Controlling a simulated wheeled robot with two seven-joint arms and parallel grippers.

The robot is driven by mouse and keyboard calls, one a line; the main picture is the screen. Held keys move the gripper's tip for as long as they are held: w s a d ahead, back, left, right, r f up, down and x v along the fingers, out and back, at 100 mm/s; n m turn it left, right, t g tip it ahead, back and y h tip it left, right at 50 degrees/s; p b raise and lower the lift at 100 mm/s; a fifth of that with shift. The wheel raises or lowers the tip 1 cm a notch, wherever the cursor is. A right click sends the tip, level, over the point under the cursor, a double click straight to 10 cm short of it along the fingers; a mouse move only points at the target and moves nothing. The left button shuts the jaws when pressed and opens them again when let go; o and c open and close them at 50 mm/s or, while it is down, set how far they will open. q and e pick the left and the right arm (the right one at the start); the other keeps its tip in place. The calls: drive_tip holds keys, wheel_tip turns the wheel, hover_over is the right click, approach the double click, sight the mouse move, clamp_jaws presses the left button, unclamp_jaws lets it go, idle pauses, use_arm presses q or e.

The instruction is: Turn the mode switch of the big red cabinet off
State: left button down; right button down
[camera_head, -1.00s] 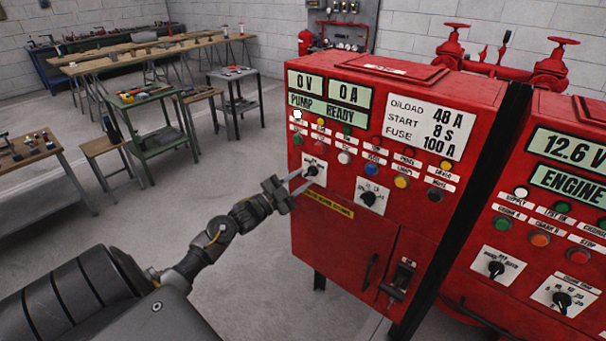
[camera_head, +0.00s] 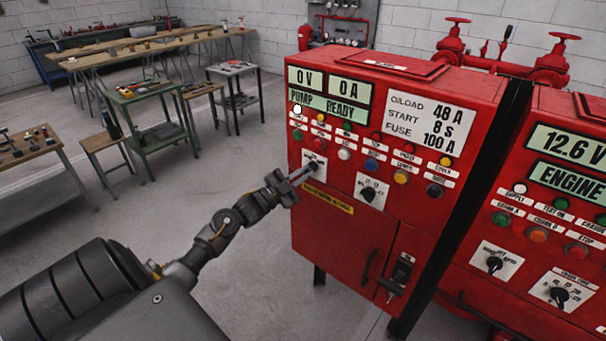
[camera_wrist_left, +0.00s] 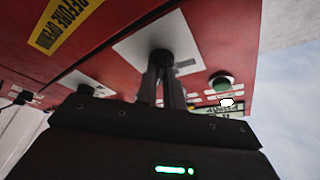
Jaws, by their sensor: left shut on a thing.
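The big red cabinet (camera_head: 338,238) stands at centre right in the head view, with displays reading 0 V, 0 A and PUMP READY. The mode switch (camera_wrist_left: 160,55) is a dark knob on a white plate at the left of its front. My left gripper (camera_head: 309,171) reaches it from the left, with its fingers shut on the knob. In the left wrist view the two fingers (camera_wrist_left: 162,78) meet at the knob and cover most of it. The direction of its pointer is hidden. My right gripper is not in view.
A second selector (camera_head: 368,194) and rows of buttons sit close to the gripper. Another red cabinet (camera_head: 545,215) stands to the right. Workbenches and a green trolley (camera_head: 148,127) are at the back left. The floor left of the cabinet is clear.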

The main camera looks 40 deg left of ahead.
use_arm(q)
drive_tip(key=n+y, duration=0.1)
drive_tip(key=n, duration=0.1)
drive_tip(key=n+t+y, duration=0.1)
drive_tip(key=n, duration=0.2)
drive_tip(key=shift+d+p, duration=0.15)
drive_tip(key=shift+p, duration=0.15)
drive_tip(key=shift+d+n+t+y+p, duration=0.1)
drive_tip(key=shift+n+t+y+p, duration=0.25)
drive_tip(key=shift+n+y, duration=1)
drive_tip(key=shift+n+t+y+p, duration=0.15)
drive_tip(key=shift+n+y+p, duration=0.35)
drive_tip(key=shift+n, duration=1.65)
drive_tip(key=shift+f, duration=0.1)
drive_tip(key=c, duration=1.5)
unclamp_jaws()
